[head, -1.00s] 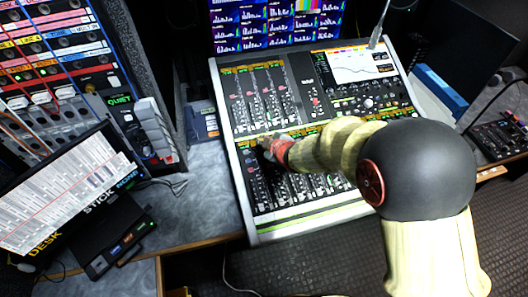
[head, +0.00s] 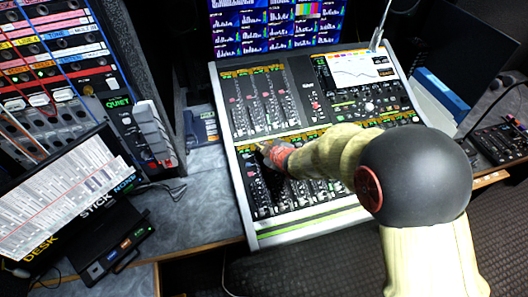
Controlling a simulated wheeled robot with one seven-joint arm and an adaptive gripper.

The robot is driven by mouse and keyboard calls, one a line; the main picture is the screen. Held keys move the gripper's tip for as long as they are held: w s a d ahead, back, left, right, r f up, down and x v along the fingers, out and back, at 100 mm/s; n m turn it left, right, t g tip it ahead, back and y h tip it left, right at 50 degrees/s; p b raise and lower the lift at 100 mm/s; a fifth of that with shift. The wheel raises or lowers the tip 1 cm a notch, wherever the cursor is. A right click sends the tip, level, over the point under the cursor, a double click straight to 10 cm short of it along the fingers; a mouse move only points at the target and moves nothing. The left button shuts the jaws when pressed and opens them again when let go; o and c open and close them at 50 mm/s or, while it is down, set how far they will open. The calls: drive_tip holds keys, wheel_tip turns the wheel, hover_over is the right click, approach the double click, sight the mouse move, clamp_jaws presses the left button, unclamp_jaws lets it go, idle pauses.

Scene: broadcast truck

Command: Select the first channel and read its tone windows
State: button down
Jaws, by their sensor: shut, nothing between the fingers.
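The mixing console (head: 248,205) stands in the middle of the head view, with two banks of channel strips and faders. My arm hides part of the lower bank's right side.
A tilted monitor (head: 65,195) and a small black box (head: 120,250) with lit keys stand at the left. A patch rack (head: 60,60) rises behind them. Blue-lit meter screens (head: 275,25) are at the back. A dark control box (head: 497,143) lies at the far right.

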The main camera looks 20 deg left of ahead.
drive_tip(key=shift+f, duration=0.1)
idle(0.6)
drive_tip(key=shift+f+b, duration=0.3)
drive_tip(key=shift+b, duration=0.1)
drive_tip(key=shift+w+f+b, duration=0.1)
drive_tip(key=shift+f+b, duration=0.3)
idle(0.6)
drive_tip(key=shift+r, duration=0.1)
drive_tip(key=shift+r+p, duration=0.55)
drive_tip(key=shift+r, duration=0.15)
drive_tip(key=r+p, duration=0.2)
drive_tip(key=r, duration=0.1)
drive_tip(key=r+p, duration=0.1)
drive_tip(key=r, duration=0.1)
drive_tip(key=shift+s+d, duration=0.2)
drive_tip(key=shift+s, duration=0.2)
idle(0.8)
